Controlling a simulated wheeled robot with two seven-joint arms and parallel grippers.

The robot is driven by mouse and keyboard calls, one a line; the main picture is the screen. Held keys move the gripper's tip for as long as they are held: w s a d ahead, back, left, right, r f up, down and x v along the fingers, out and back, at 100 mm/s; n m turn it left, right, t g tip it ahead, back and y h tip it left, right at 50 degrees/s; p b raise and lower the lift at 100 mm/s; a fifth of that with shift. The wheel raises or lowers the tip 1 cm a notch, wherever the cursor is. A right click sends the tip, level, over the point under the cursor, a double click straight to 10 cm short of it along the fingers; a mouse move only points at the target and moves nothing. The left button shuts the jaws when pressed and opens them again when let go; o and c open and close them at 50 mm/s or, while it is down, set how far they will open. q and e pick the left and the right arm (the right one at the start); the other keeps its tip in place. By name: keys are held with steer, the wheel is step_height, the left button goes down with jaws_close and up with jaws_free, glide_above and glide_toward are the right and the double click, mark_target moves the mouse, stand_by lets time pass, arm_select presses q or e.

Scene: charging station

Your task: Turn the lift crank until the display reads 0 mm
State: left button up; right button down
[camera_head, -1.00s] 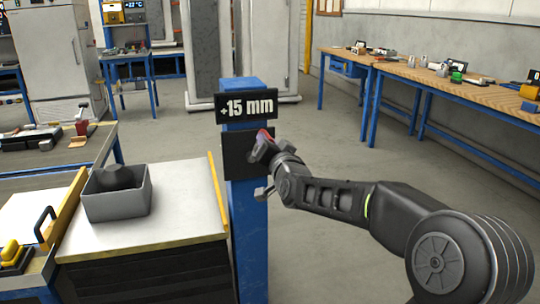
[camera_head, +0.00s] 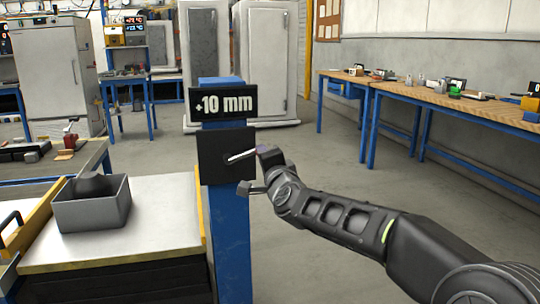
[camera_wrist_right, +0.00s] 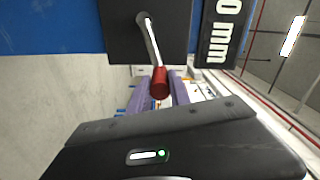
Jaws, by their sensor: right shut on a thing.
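The lift display (camera_head: 223,103) on top of the blue post (camera_head: 229,240) reads +10 mm. Below it is a dark square plate (camera_head: 212,165) with the crank's metal arm (camera_head: 241,156) pointing right and slightly up. In the right wrist view the crank arm (camera_wrist_right: 152,42) ends in a red handle (camera_wrist_right: 160,83). My right gripper (camera_head: 266,155) is at the outer end of the crank. In the wrist view its purple fingers (camera_wrist_right: 160,92) are shut on the red handle, one on each side. My left gripper is not in view.
A grey bin (camera_head: 92,204) stands on the light-topped cabinet (camera_head: 150,215) left of the post. A long workbench (camera_head: 450,99) with several small items runs along the right wall. The floor right of the post is clear apart from my arm.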

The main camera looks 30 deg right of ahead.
steer(key=shift+f, duration=0.6)
steer(key=c, duration=1.2)
jaws_free()
steer(key=shift+s+a+r, duration=0.15)
steer(key=shift+s, duration=0.4)
steer(key=p+v, duration=0.1)
steer(key=v, duration=0.5)
steer(key=shift+s+a, duration=0.2)
steer(key=shift+s, duration=0.1)
